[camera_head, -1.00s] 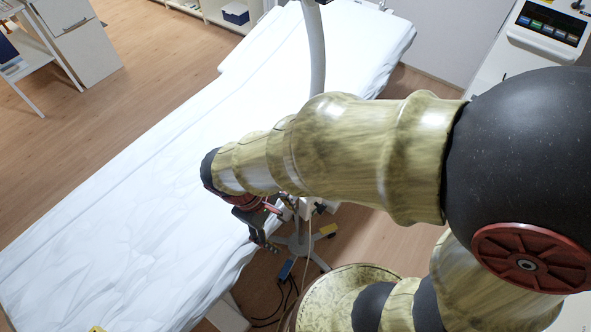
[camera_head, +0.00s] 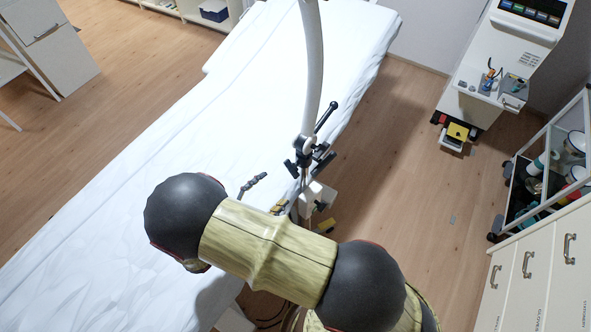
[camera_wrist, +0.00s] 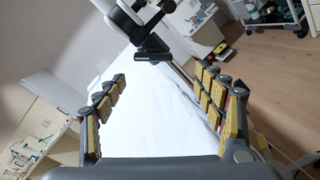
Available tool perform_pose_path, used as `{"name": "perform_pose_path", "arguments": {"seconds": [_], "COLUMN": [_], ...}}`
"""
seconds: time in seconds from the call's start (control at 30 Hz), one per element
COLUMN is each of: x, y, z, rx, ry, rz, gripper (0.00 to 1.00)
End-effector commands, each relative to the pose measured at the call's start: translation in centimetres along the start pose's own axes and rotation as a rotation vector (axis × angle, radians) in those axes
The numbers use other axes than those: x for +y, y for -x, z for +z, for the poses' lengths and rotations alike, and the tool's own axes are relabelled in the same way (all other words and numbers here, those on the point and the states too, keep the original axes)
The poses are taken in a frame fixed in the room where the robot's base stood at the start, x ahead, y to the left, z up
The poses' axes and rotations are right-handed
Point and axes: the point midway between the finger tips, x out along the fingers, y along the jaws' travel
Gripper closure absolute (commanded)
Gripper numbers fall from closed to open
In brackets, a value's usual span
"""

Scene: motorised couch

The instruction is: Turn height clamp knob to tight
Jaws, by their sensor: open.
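A white pole (camera_head: 313,75) rises beside the couch. A clamp (camera_head: 305,143) on it carries a slanted black lever (camera_head: 326,117) and black knob-like parts (camera_head: 322,163); I cannot tell which is the height clamp knob. The wrist view shows white pole parts (camera_wrist: 126,20) and a black part (camera_wrist: 153,47) beyond the fingertips. My gripper (camera_head: 267,194) is open and empty, below and left of the clamp in the head view. In the wrist view my gripper (camera_wrist: 160,79) has its fingers spread wide, touching nothing that I can see.
The white-covered couch (camera_head: 150,190) lies under and left of my arm. A white machine (camera_head: 490,80) stands at the back right. A trolley (camera_head: 550,165) and drawers (camera_head: 540,265) stand at the right.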

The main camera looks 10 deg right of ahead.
Motion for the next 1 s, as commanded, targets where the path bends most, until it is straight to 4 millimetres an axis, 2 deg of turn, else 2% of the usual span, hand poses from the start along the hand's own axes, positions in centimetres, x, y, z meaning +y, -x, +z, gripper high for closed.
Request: {"name": "perform_pose_path", "arguments": {"seconds": [0.07,0.23,0.63,0.8,1.0], "x": [0.8,0.9,1.0,1.0,1.1], "y": [-0.1,-1.2,-6.9,-7.8,-7.9], "z": [0.6,0.8,1.0,1.0,1.0], "rx": [-0.019,-0.028,-0.028,-0.026,-0.025], "ry": [-0.038,-0.065,-0.063,-0.063,-0.063], "rz": [0.037,0.035,0.031,0.032,0.033], "gripper": [0.30,0.30,0.30,0.30,0.30]}}
